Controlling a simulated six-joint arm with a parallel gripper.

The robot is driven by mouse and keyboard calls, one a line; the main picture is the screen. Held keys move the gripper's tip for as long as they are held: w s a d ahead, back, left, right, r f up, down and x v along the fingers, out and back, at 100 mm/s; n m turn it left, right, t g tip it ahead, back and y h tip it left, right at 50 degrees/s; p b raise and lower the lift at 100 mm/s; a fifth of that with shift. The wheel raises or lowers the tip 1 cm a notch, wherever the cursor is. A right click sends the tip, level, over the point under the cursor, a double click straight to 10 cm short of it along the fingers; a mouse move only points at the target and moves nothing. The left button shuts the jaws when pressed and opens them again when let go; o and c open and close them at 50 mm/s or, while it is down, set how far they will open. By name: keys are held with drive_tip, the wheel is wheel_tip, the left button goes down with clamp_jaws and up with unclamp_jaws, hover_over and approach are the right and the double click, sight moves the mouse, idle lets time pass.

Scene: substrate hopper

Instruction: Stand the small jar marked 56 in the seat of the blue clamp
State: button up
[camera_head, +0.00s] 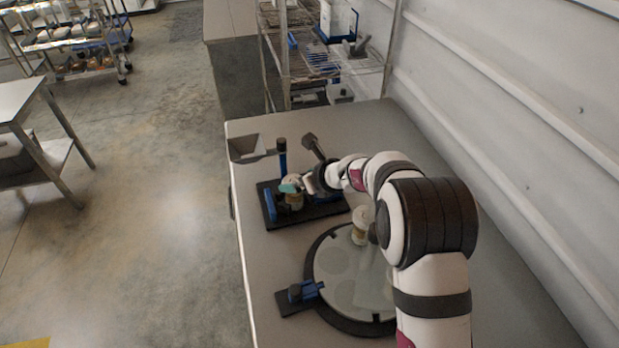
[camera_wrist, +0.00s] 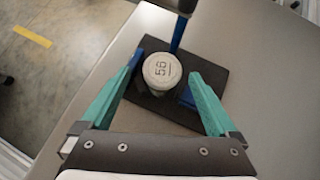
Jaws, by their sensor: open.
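The small jar marked 56 (camera_wrist: 162,70), with a pale round lid, stands upright on a dark base plate in the wrist view. It stands between the blue jaws of the blue clamp (camera_wrist: 187,97), and appears to be in its seat. In the head view the jar (camera_head: 294,200) and clamp (camera_head: 270,205) show on the dark plate, partly covered by my gripper (camera_head: 292,188). My gripper's teal fingers (camera_wrist: 167,75) are open, one on each side of the jar, with visible gaps in the wrist view. The jar's foot is hidden.
A round turntable (camera_head: 345,282) with a dark rim lies nearer, carrying another pale-lidded jar (camera_head: 360,226). A second blue clamp-like part (camera_head: 304,291) sits at its left edge. A blue post (camera_head: 282,157) and a grey hopper (camera_head: 246,148) stand behind the plate. The table's left edge is close.

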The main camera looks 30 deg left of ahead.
drive_tip(key=s+d+r+n+g+h, duration=0.1)
drive_tip(key=s+d+r+n, duration=0.5)
drive_tip(key=d, duration=0.4)
drive_tip(key=s+d+r+n+g+h, duration=0.1)
drive_tip(key=s+d+r+n, duration=0.2)
drive_tip(key=s+d+r, duration=0.55)
drive_tip(key=s+d+f+n+g+h, duration=0.1)
drive_tip(key=s+d+n, duration=0.3)
drive_tip(key=s+d, duration=0.4)
drive_tip(key=s+d+f+n+h, duration=0.3)
drive_tip(key=s+d+n, duration=0.1)
drive_tip(key=s+d, duration=0.5)
drive_tip(key=shift+s+d+f+g+h, duration=0.3)
drive_tip(key=shift+d+g+h, duration=0.1)
drive_tip(key=shift+d, duration=0.5)
